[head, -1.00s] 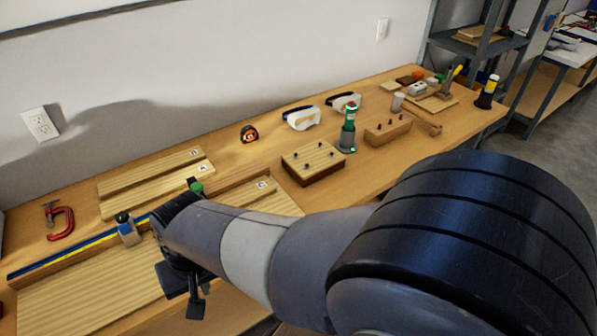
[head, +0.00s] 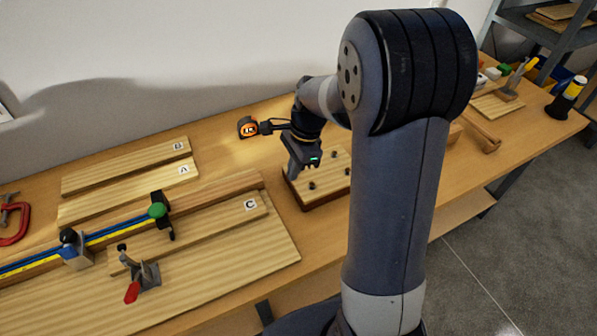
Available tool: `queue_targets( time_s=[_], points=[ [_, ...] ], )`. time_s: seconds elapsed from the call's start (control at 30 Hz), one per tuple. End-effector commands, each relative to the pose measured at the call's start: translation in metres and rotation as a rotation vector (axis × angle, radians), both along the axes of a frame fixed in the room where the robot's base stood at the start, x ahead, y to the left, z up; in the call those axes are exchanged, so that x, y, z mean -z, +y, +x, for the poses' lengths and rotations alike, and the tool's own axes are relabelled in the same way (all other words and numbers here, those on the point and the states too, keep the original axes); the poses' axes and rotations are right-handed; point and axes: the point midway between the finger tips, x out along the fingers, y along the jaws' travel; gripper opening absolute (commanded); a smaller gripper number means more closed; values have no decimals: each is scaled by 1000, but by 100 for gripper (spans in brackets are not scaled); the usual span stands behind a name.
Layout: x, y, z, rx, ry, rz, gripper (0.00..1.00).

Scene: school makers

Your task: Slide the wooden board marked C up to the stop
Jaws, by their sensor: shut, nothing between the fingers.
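The board marked C (head: 222,226) is a narrow wooden strip on a wide wooden base (head: 235,262), beside a raised fence (head: 222,193). Its label is near its right end. A blue-and-silver block (head: 75,250) sits further left on the blue and yellow rail; I cannot tell for sure which is the stop. My gripper (head: 293,176) is shut and empty, pointing down by the pegged wooden block, right of board C and apart from it.
A toggle clamp (head: 143,276) with a red handle stands at board C's left end. Boards A (head: 130,193) and B (head: 120,168) lie behind the fence. The pegged block (head: 325,185) is right of the base. An orange tape measure (head: 247,127) lies behind.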

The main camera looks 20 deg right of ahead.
Motion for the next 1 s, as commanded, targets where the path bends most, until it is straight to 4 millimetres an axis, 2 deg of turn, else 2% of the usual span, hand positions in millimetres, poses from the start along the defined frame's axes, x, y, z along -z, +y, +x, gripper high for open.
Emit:
queue_targets(
  time_s=[0.4, 0.5, 0.63, 1.0],
  points=[
    [86, 21, -6, -2, 6, 0, 0],
    [79, 39, -9, -6, 0, -1, 0],
    [80, 52, -11, -5, 1, -1, 0],
    [81, 59, -13, -2, 0, -1, 0]
  ],
)
